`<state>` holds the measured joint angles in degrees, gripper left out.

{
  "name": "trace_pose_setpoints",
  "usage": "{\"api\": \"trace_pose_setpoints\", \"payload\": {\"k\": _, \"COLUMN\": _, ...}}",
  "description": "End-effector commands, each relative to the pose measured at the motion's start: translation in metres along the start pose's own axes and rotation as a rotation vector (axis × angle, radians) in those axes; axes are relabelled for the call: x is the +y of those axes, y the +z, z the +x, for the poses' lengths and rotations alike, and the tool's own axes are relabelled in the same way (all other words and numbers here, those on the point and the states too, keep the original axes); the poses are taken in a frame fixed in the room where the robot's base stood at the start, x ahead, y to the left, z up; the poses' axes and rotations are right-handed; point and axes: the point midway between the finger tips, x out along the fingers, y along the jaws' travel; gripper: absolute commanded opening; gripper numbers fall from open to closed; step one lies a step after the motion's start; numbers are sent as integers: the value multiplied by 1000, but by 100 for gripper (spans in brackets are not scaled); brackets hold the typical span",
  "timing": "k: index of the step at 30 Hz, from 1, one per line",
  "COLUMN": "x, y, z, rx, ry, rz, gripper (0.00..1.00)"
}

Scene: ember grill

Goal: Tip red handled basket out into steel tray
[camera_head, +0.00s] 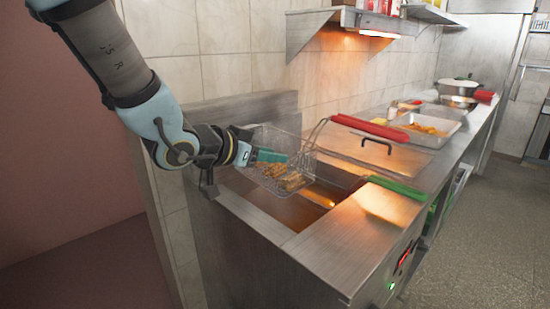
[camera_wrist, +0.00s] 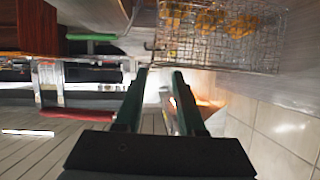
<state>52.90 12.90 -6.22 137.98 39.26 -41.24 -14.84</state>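The wire basket (camera_head: 308,160) holds golden fried pieces and sits over the fryer well. Its red handle (camera_head: 368,127) reaches out to the right, above the steel counter. The basket mesh (camera_wrist: 215,50) fills the upper right of the wrist view. My gripper (camera_head: 278,156) is at the basket's left side in the head view, close to the mesh; I cannot tell whether it touches. In the wrist view its two green fingers (camera_wrist: 162,72) are apart with nothing visible held between them. The steel tray (camera_head: 447,138), with golden food inside, stands farther along the counter.
A green handle (camera_head: 398,188) lies at the fryer's front edge. A lid with a dark handle (camera_head: 374,143) lies behind it. A pot (camera_head: 458,87) stands at the far end. A shelf (camera_head: 350,17) hangs above the counter. The floor at right is clear.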

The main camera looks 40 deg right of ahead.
Motion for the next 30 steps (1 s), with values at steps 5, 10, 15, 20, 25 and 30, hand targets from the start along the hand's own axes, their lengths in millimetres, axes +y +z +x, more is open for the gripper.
{"api": "trace_pose_setpoints", "payload": {"k": 5, "x": 11, "y": -6, "z": 12, "rx": 20, "ry": 31, "rz": 10, "gripper": 39}}
{"api": "trace_pose_setpoints", "payload": {"k": 10, "x": 12, "y": -6, "z": 37, "rx": 17, "ry": 30, "rz": 9, "gripper": 39}}
{"api": "trace_pose_setpoints", "payload": {"k": 15, "x": 12, "y": -7, "z": 68, "rx": 17, "ry": 29, "rz": 10, "gripper": 39}}
{"api": "trace_pose_setpoints", "payload": {"k": 20, "x": 12, "y": -8, "z": 91, "rx": 17, "ry": 27, "rz": 9, "gripper": 39}}
{"api": "trace_pose_setpoints", "payload": {"k": 25, "x": 12, "y": -7, "z": 107, "rx": 18, "ry": 25, "rz": 9, "gripper": 39}}
{"api": "trace_pose_setpoints", "payload": {"k": 30, "x": 12, "y": -7, "z": 111, "rx": 18, "ry": 25, "rz": 10, "gripper": 39}}
